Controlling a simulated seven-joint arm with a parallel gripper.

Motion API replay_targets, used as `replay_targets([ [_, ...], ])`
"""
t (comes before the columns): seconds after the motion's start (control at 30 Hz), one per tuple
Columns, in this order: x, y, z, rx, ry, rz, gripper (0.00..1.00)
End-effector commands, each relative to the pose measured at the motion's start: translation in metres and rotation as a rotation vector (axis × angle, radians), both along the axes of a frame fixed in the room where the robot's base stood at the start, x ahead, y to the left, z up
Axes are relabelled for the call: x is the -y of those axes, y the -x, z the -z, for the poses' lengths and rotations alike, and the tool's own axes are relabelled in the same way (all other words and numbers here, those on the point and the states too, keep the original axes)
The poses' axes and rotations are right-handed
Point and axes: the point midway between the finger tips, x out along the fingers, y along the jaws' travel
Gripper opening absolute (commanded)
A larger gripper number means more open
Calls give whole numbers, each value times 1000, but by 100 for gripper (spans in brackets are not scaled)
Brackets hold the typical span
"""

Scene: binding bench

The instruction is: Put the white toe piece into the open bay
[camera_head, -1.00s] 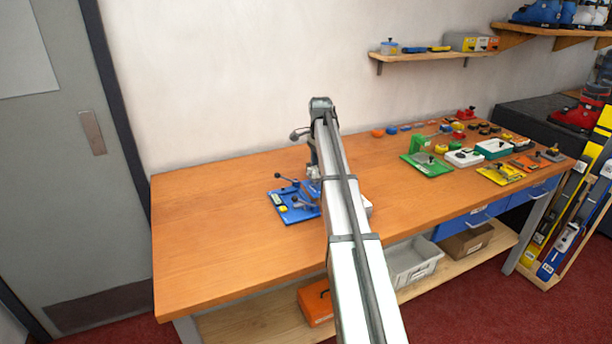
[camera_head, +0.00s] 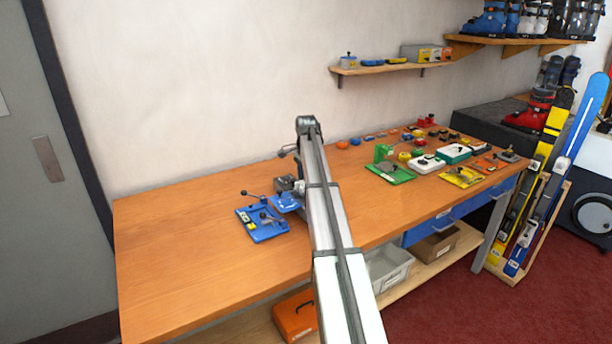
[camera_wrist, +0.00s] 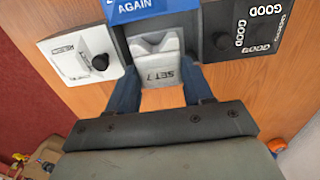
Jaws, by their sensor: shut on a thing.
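In the wrist view, my gripper (camera_wrist: 161,92) has its two blue fingers shut on the white toe piece (camera_wrist: 156,62), which looks pale grey and has "SET" lettering on it. The toe piece is in front of a blue part marked "AGAIN" (camera_wrist: 140,10), with blue edges on both sides of it. I cannot tell whether it touches the surface below, and no open bay can be clearly made out. In the head view, my arm hides the toe piece and most of the gripper.
A white block with a black knob (camera_wrist: 80,57) is left of the toe piece; a black block marked "GOOD" (camera_wrist: 240,35) is right. A blue fixture with levers (camera_head: 262,222) stands on the bench (camera_head: 180,250). Several coloured fixtures occupy the bench's right end; its left end is clear.

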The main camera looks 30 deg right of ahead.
Motion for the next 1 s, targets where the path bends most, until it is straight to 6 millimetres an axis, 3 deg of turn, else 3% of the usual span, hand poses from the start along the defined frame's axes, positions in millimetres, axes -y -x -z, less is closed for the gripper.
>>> replay_targets([
  [0.5, 0, 0, 40, 0, 0, 0, 24],
  [1.0, 0, 0, 45, 0, 0, 0, 24],
])
